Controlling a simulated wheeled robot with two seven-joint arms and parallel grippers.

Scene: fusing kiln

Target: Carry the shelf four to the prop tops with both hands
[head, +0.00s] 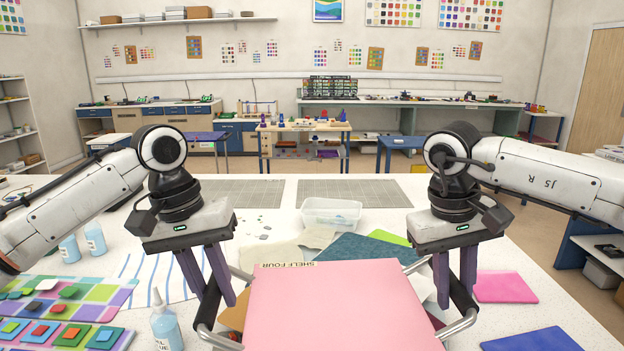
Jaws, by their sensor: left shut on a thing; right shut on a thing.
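Shelf four (340,310) is a flat pink slab at the bottom centre of the head view, with a tan "SHELF FOUR" label on its far edge. Grey bar handles stick out at its left and right sides. My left gripper (217,297) is shut at the left handle, its purple fingers pointing down. My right gripper (456,293) is shut at the right handle in the same way. The near edge of the shelf is cut off by the frame. I cannot make out any prop tops.
The white table holds coloured glass sheets, a clear plastic bin (331,215), a glue bottle (165,322) left of the shelf, and patterned tile panels (62,305). A pink sheet (503,287) and blue sheet (532,340) lie at right. Grey cutting mats (355,192) lie at the back.

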